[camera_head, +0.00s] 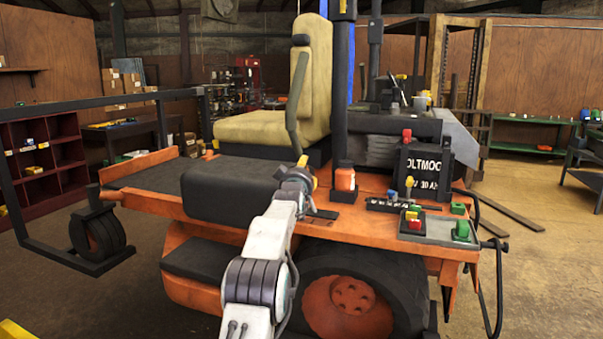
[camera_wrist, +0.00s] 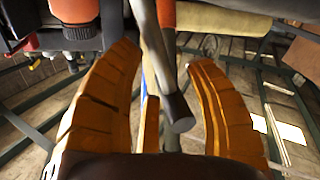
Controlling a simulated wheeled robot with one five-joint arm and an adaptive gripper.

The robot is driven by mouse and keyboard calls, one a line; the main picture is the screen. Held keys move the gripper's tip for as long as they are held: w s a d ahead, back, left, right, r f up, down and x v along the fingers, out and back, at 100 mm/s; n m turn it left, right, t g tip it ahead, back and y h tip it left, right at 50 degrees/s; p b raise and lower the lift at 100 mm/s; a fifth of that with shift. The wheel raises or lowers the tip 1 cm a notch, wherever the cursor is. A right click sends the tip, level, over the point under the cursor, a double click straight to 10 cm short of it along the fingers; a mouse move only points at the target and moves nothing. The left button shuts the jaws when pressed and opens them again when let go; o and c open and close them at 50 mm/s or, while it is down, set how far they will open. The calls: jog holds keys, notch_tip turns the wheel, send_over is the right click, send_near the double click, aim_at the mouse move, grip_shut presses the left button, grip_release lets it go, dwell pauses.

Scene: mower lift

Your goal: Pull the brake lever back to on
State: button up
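The brake lever (camera_wrist: 155,60) shows in the wrist view as a grey shaft with a dark end, running down from the top edge between my gripper's fingers. My gripper (camera_wrist: 163,58) has its two orange fingers spread apart, one on each side of the lever, with a visible gap to it. In the head view my gripper (camera_head: 312,184) is over the orange deck of the mower (camera_head: 150,200), beside the seat base. The lever is mostly hidden there behind my arm and gripper.
An orange bottle (camera_head: 345,180) stands on the deck just right of my gripper and also shows in the wrist view (camera_wrist: 75,10). A dark post (camera_head: 340,90) rises behind it. The tan seat (camera_head: 270,125) is behind. A battery (camera_head: 425,170) and switches are farther right.

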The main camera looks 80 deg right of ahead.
jog(key=shift+f, duration=0.1)
grip_shut()
jog(key=shift+s+a+m, duration=0.1)
jog(key=shift+s+m, duration=0.15)
jog(key=shift+m, duration=0.05)
dwell(0.4)
